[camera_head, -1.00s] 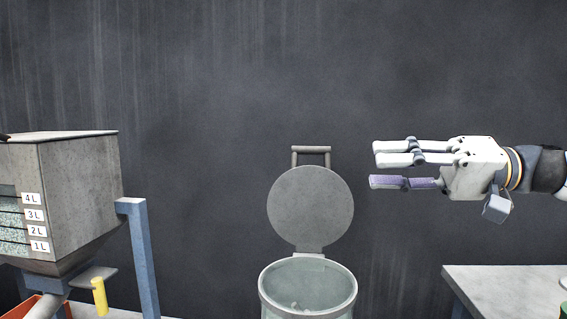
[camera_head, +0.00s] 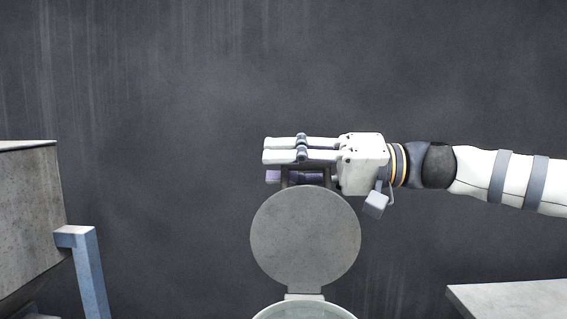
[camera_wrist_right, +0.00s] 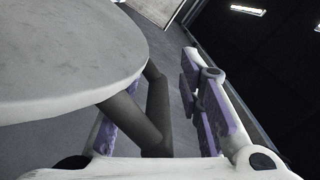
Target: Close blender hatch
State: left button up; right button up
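The blender hatch (camera_head: 305,237) is a round grey lid standing upright, raised on its hinge behind the blender's bowl (camera_head: 303,312). Its handle (camera_head: 287,178) is at the top of the lid, partly covered by my right gripper (camera_head: 268,165). In the right wrist view the lid (camera_wrist_right: 60,55) fills the upper left, and the dark handle (camera_wrist_right: 155,110) passes between the purple-padded fingers. The right finger stands apart from the handle, so the gripper is open around it. The left finger is mostly hidden behind the lid and handle. My left gripper is out of view.
A grey hopper (camera_head: 28,215) with a blue frame (camera_head: 88,275) stands at the left. A grey tabletop (camera_head: 515,302) is at the lower right. The space between the hopper and the lid is clear.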

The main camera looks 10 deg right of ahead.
jog(key=shift+w, duration=0.1)
jog(key=shift+c, duration=0.3)
grip_shut()
